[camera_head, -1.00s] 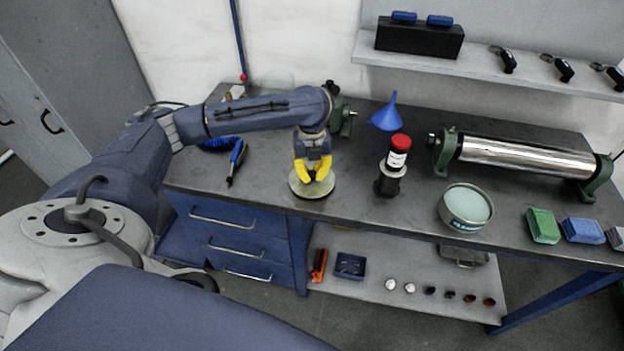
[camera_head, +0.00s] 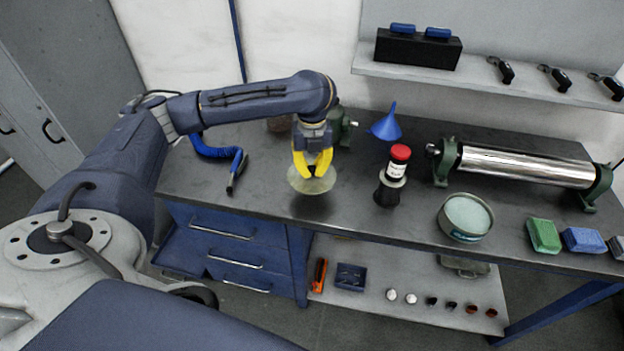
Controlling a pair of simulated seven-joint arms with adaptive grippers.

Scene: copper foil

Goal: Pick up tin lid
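The tin lid (camera_head: 299,184) is a pale, round, flat disc in the head view, left of the table's middle. My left gripper (camera_head: 313,170), with yellow fingers, points down over its centre, and its fingertips are closed together there. The lid hangs from the fingers, slightly tilted, with a dark shadow on the tabletop below it. What the fingertips grip at the lid's centre is hidden. A round open tin (camera_head: 466,216) with pale contents stands to the right near the front edge. My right gripper is out of view.
The dark tabletop (camera_head: 345,215) is clear around the lid. A red-capped bottle in a black holder (camera_head: 390,185) and a blue funnel (camera_head: 386,124) stand to the right. A metal roller (camera_head: 525,165) lies behind the tin. A blue-handled tool (camera_head: 237,170) lies left.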

